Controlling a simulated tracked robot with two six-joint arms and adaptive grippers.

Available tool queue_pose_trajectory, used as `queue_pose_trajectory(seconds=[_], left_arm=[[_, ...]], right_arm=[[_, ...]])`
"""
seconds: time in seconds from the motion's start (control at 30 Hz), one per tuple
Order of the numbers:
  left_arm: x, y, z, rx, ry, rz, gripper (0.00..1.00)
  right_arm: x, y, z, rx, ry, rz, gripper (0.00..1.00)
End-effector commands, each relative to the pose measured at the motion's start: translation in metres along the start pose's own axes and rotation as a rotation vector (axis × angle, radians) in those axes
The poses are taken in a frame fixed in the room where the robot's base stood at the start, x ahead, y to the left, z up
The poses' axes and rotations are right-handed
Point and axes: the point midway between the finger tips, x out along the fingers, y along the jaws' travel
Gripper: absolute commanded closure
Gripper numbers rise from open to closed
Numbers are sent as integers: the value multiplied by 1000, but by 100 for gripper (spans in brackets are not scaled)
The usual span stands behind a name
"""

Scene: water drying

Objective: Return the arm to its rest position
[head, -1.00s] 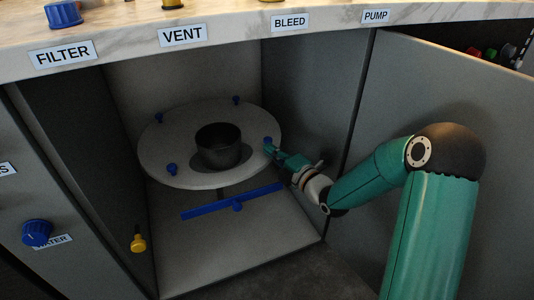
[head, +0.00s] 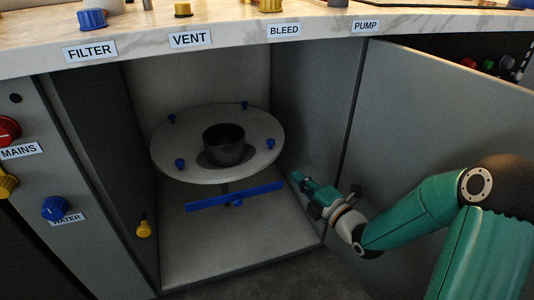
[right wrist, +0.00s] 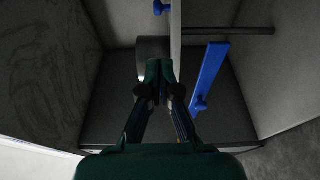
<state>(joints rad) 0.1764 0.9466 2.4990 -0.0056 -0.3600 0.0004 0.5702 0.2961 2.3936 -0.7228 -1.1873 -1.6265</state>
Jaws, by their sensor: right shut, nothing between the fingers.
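My right gripper (head: 298,180) is shut and empty at the front right of the open cabinet, to the right of and below the round plate. Its fingers (right wrist: 160,72) are together in the right wrist view. The right arm is green and comes in from the right. The round pale plate (head: 170,152) stands inside the cabinet with a dark cup (head: 224,146) on it and several blue knobs around its rim. The gripper is apart from the plate. My left gripper is not in view.
A blue bar (head: 235,196) sits below the plate; it also shows in the right wrist view (right wrist: 208,78). The cabinet's side wall (head: 315,110) and open door (head: 430,120) are close to the right arm. Above is a marble counter (head: 230,35) with labelled knobs. A yellow knob (head: 144,230) is at lower left.

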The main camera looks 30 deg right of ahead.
Motion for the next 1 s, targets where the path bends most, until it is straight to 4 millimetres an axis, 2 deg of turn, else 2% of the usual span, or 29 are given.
queue_pose_trajectory(seconds=[0.17, 0.27, 0.33, 0.37, 0.43, 0.53, 0.57, 0.6, 0.67, 0.7, 0.8, 0.9, 1.0], left_arm=[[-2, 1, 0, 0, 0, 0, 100], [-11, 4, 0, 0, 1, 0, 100], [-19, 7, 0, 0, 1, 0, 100], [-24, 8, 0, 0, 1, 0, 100], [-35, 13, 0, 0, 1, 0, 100], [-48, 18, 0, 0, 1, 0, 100], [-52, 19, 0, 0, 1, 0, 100], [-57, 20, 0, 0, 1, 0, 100], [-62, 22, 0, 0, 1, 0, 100], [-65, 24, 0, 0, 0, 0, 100], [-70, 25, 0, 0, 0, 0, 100], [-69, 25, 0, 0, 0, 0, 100], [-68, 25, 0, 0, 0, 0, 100]], right_arm=[[6, 3, -9, 1, 22, 1, 100], [14, 3, -29, 18, 66, -12, 100], [22, -6, -54, 46, 118, -41, 100], [25, -12, -67, 64, 143, -61, 100], [29, -36, -101, 123, 187, -142, 100], [20, -90, -146, 301, 204, -359, 100], [14, -108, -159, 374, 195, -439, 100], [2, -132, -176, 478, 168, -550, 100], [-21, -168, -197, 644, 100, -726, 100], [-40, -189, -209, 757, 31, -841, 100], [-92, -232, -230, 1025, -209, -1093, 100], [-132, -256, -237, 1234, -477, -1238, 100], [-159, -266, -238, 1397, -723, -1300, 100]])
